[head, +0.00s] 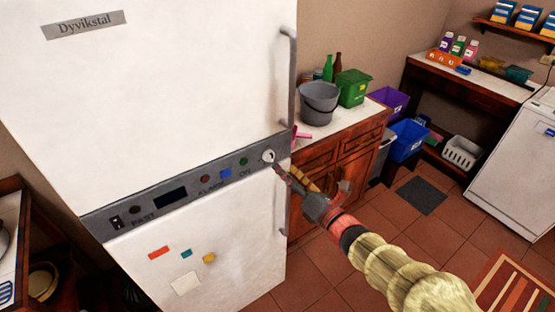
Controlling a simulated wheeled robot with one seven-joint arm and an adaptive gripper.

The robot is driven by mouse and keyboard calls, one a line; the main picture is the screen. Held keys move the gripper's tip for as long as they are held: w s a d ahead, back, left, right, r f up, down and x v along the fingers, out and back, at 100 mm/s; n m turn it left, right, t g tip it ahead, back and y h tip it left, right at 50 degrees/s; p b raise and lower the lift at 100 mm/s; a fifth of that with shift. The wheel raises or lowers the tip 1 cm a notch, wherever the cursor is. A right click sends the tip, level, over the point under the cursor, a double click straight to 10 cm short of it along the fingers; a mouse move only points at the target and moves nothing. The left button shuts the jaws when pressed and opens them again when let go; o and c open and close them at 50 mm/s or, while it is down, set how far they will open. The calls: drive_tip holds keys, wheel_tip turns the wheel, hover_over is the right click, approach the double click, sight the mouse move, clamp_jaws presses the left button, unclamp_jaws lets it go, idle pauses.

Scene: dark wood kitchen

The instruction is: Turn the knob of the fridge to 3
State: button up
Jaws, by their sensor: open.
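The white fridge (190,90) fills the left half of the head view, with a grey control strip (150,198) between its two doors. The round white knob (268,156) sits at the right end of the strip. Its numbers and pointer are too small to read. My gripper (282,172) is open, with its fingertips just below and right of the knob. I cannot tell whether the fingertips touch the knob. My arm reaches in from the lower right.
Grey door handles (289,75) run along the fridge's right edge. A wooden cabinet (335,170) with a grey bucket (318,103) and a green box (353,87) stands right of the fridge. The tiled floor (400,235) is mostly clear. A white appliance (515,170) is at the far right.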

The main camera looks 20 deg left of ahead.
sight(273, 160)
drive_tip(key=b+x, duration=0.1)
drive_tip(key=x, duration=0.6)
drive_tip(key=shift+c, duration=0.7)
drive_tip(key=c, duration=1)
